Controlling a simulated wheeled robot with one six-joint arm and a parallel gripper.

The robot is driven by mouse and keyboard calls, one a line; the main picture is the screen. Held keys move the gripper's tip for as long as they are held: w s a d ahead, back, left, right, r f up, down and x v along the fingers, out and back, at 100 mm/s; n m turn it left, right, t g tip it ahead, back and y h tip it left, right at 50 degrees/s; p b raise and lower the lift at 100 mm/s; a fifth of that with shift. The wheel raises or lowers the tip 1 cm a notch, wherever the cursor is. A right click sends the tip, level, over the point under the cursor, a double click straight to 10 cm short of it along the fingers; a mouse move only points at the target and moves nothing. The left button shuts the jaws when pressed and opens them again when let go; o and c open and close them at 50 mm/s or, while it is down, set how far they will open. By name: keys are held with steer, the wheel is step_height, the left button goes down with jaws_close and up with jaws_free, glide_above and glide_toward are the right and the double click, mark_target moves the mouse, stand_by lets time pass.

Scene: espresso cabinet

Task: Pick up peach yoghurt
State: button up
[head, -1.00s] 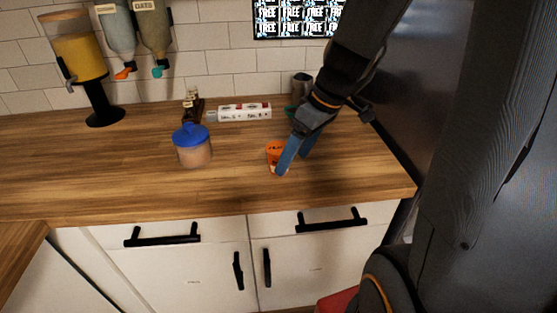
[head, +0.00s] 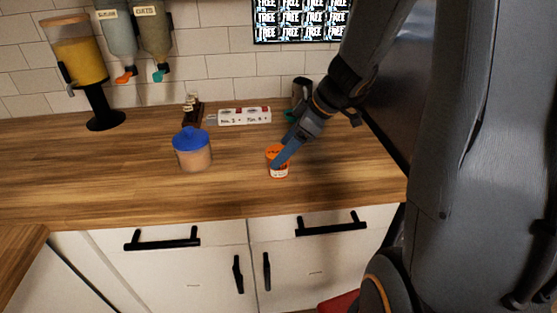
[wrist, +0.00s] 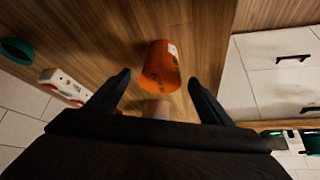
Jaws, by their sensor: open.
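The peach yoghurt looks to be the small orange cup (head: 279,171) with a white label, standing on the wooden counter right of the middle in the head view. In the wrist view the orange cup (wrist: 161,68) lies ahead, between the lines of the two fingers and just beyond their tips. My gripper (head: 278,162) comes down from the upper right, its blue finger in front of part of the cup. In the wrist view my gripper (wrist: 158,78) is open, with a finger on each side and nothing held. I cannot tell whether a finger touches the cup.
A jar with a blue lid (head: 192,150) stands left of the cup. A white power strip (head: 244,116) and a small dark stand (head: 193,111) are behind. A dispenser with yellow contents (head: 80,58) is at the far left. The counter's front (head: 130,197) is clear.

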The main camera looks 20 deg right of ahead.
mark_target(278, 152)
steer(key=shift+p+x, duration=0.35)
steer(key=shift+x, duration=1.25)
steer(key=shift+c, duration=0.2)
steer(key=c, duration=1.1)
steer(key=shift+r, duration=0.1)
steer(key=shift+c, duration=0.2)
